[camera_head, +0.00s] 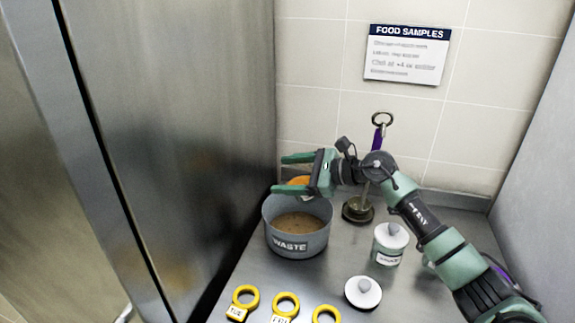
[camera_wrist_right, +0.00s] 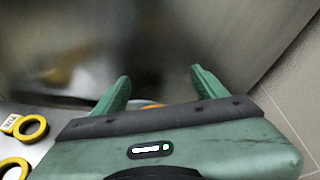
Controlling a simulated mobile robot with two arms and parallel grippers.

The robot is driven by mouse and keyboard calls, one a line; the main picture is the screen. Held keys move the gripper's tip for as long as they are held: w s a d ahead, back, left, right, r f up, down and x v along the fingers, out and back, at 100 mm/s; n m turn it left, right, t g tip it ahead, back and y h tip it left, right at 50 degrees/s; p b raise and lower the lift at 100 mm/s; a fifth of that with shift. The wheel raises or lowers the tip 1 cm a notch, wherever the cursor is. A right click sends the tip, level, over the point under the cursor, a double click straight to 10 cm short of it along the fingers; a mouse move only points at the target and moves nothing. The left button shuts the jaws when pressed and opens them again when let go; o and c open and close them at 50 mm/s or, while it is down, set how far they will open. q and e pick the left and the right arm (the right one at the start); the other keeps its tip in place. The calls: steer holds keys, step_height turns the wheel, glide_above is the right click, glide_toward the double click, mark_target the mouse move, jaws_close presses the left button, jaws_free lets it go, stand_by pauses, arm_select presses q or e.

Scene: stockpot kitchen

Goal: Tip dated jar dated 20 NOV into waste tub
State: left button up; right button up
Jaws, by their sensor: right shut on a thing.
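My right gripper (camera_head: 279,174) is over the back of the grey waste tub (camera_head: 290,247), with its fingers pointing left. It is shut on an orange thing (camera_head: 300,181), mostly hidden by the gripper, so I cannot tell whether it is the dated jar. A bit of orange (camera_wrist_right: 152,105) also shows between the fingers in the right wrist view. The tub is labelled WASTE and holds brown contents. A lidded jar (camera_head: 388,247) stands upright on the counter; its label is too small to read. A loose white lid (camera_head: 363,292) lies in front of it. My left gripper is out of view.
Several yellow rings (camera_head: 285,303) with tags lie along the front. A steel cabinet wall (camera_head: 175,150) closes the left side. A FOOD SAMPLES sign (camera_head: 407,55) hangs on the tiles.

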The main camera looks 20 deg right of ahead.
steer(key=shift+a+f+n+h+p, duration=0.15)
steer(key=shift+n+h+p, duration=0.85)
steer(key=shift+p, duration=1.15)
steer(key=f+n+h+p, duration=0.1)
steer(key=p, duration=0.1)
steer(key=n+h+p, duration=0.1)
steer(key=p, duration=0.1)
steer(key=shift+s+a+f+h, duration=0.1)
steer(key=shift+a+f+h, duration=0.25)
steer(key=shift+f+h, duration=0.05)
steer(key=shift+s+a+f+n+t+h+b, duration=0.1)
steer(key=shift+a+f+n+t+h+b, duration=0.3)
steer(key=shift+n+h+b, duration=1.1)
steer(key=shift+s+a+f+n+t+h+b, duration=0.2)
steer(key=shift+f+h+b, duration=0.6)
steer(key=shift+b, duration=1.6)
steer(key=shift+w+a+f+n+t+h+b, duration=0.15)
steer(key=shift+f+n+t+h+b, duration=0.45)
steer(key=shift+h+b, duration=1.05)
steer(key=shift+r+g+y, duration=0.3)
steer(key=shift+y, duration=0.15)
